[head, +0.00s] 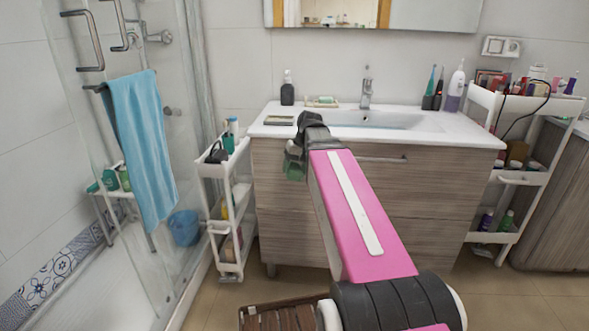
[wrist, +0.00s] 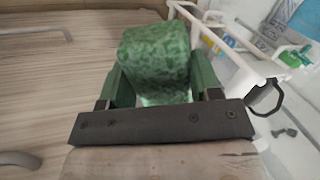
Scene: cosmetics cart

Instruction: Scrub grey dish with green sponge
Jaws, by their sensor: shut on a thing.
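My gripper (head: 296,160) is in front of the vanity's drawers, below the countertop's front edge. It is shut on the green sponge (wrist: 156,62), which is mottled green and sits between the two green fingers in the wrist view. In the head view the sponge (head: 295,171) is small and hard to tell apart from the fingers. A flat greyish dish (head: 279,120), which looks like the grey dish, lies on the countertop at its front left, above and behind my gripper. The gripper and sponge are apart from it.
The white countertop (head: 425,135) holds a dark soap bottle (head: 287,90), a tray with a green bar (head: 322,102), the faucet (head: 366,90) and toothbrushes. A white cart (head: 226,190) stands left of the vanity, near my gripper; another cart (head: 510,180) stands right.

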